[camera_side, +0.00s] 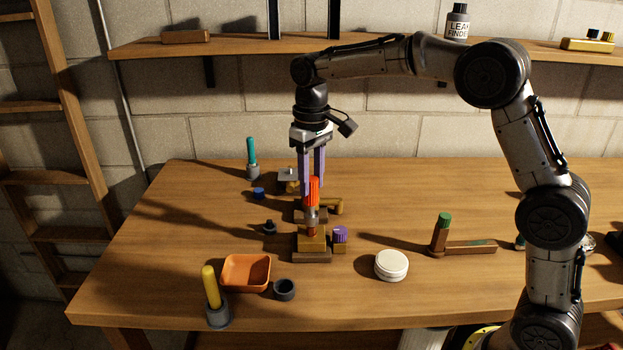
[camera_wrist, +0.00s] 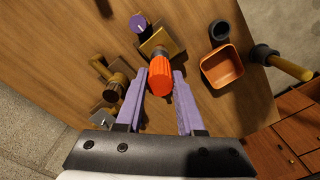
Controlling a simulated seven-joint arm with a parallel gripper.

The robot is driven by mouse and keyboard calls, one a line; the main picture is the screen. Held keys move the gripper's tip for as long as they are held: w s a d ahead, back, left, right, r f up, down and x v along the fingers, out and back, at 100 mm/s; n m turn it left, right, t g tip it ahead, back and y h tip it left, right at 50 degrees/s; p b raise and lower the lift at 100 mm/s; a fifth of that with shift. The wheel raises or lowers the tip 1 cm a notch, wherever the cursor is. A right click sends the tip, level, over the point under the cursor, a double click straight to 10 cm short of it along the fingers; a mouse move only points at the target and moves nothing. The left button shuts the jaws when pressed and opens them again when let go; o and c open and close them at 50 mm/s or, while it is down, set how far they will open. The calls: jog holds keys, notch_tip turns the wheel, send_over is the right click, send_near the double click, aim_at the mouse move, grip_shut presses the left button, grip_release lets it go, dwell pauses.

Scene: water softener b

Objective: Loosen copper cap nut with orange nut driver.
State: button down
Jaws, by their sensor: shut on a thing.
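The orange nut driver (camera_side: 313,190) stands upright above a brass block (camera_side: 312,243) on a wooden base. My gripper (camera_side: 312,184) points straight down with its purple fingers shut on the orange handle. The driver's metal shaft (camera_side: 311,216) reaches down to the top of the block. A small copper-coloured part (camera_side: 311,231) shows at its lower end; I cannot tell how far the socket covers the cap nut. In the wrist view the orange handle (camera_wrist: 161,76) lies between the fingers, and the nut is hidden.
A purple-capped valve (camera_side: 340,235) sits right beside the block. Brass fittings (camera_side: 337,206) stand close behind.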

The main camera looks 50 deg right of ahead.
jog(key=shift+f, duration=0.4)
jog(key=shift+f, duration=0.35)
jog(key=shift+f, duration=0.5)
jog(key=n, duration=0.5)
jog(key=shift+n, duration=0.3)
jog(key=n, duration=0.4)
jog(key=shift+n, duration=0.3)
jog(key=shift+r, duration=2.65)
